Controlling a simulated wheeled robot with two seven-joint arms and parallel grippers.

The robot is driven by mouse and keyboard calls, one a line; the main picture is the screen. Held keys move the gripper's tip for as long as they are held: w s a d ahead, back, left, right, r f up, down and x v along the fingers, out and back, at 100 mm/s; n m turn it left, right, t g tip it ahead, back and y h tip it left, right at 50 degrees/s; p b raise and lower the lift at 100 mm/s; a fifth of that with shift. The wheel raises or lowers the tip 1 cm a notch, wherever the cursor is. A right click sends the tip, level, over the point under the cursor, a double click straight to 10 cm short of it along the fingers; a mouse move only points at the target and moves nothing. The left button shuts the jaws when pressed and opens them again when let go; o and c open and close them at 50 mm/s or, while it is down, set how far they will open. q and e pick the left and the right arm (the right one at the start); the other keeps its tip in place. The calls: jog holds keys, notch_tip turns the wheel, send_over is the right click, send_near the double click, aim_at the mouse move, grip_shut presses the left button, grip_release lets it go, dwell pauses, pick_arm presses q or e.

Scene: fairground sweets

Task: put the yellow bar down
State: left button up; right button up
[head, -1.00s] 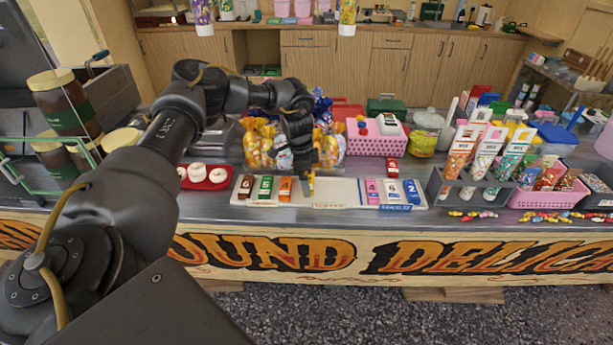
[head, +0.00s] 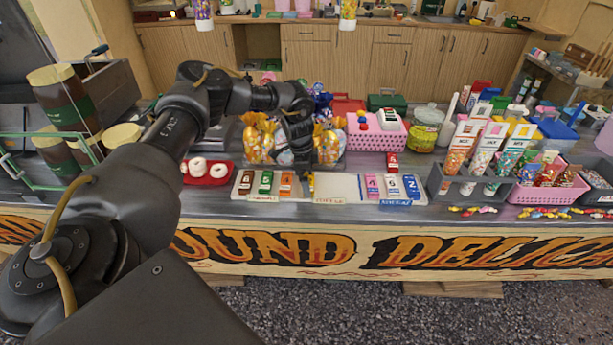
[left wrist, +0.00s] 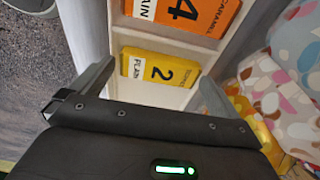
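The yellow bar (left wrist: 158,70), marked with a 2, lies in the white tray (head: 338,188) beside the orange bar (left wrist: 184,14). In the head view only a small part of the yellow bar (head: 311,182) shows under my left gripper (head: 307,172). In the left wrist view the fingers of my left gripper (left wrist: 158,82) stand apart, one towards each end of the yellow bar, with no clear contact. My right gripper is not in view.
Brown, green and orange bars (head: 286,185) lie left in the tray; pink, white and blue ones (head: 392,187) lie right. An empty stretch lies between. Wrapped sweet bags (head: 258,138) stand close behind my gripper. A red tray (head: 222,171) is to the left.

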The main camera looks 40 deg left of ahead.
pick_arm(q)
notch_tip(320, 180, up, 13)
jog(key=s+a+b, duration=0.1)
jog(key=shift+a, duration=0.2)
dwell(0.4)
